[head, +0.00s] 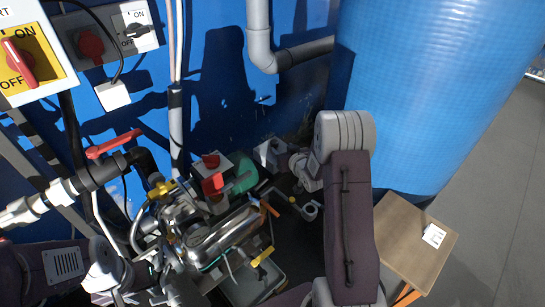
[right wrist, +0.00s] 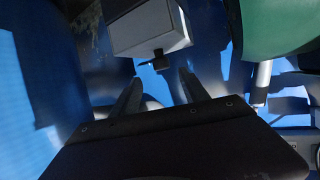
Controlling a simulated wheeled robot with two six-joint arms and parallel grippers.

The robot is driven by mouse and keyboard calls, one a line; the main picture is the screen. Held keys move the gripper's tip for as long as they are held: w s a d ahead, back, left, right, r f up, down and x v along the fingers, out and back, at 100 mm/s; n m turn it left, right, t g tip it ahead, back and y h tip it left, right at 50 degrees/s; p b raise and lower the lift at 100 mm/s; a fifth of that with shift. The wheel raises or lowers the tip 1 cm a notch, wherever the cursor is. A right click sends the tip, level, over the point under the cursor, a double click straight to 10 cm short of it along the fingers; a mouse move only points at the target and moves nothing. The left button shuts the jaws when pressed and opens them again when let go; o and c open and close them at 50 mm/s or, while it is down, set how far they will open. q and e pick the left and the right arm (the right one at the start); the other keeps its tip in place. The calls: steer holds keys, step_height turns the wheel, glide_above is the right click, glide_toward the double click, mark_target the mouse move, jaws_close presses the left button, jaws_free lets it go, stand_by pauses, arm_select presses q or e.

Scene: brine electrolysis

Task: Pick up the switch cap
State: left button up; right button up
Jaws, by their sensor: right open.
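I cannot tell for sure which part is the switch cap. A grey box (right wrist: 150,25) with a small dark knob (right wrist: 158,61) on its lower side is just ahead of my right gripper (right wrist: 158,92) in the right wrist view. The two fingers are apart, with nothing between them. In the head view the grey box (head: 268,152) sits beside the pump, left of my right gripper (head: 287,160), whose fingertips are hard to make out. My left gripper (head: 150,287) is low at the left, among pipes and metal parts, and its fingers are not clear.
A green motor (head: 242,173) and shiny pump parts (head: 215,238) crowd the middle. A red-handled valve (head: 115,142) and wall switch boxes (head: 138,24) are at left. A blue tank (head: 430,90) is at right. A small wooden table (head: 405,250) bears a white labelled piece (head: 434,236).

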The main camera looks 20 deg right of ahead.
mark_target(276, 144)
steer(key=b+x, duration=0.1)
steer(key=x, duration=0.2)
steer(key=shift+s+a, duration=0.1)
steer(key=shift+w+f, duration=0.1)
steer(key=shift+w, duration=0.4)
steer(key=b+x, duration=0.2)
steer(key=x, duration=0.3)
steer(key=shift+s, duration=0.1)
steer(key=shift+w+f, duration=0.1)
steer(key=shift+w, duration=0.15)
jaws_close()
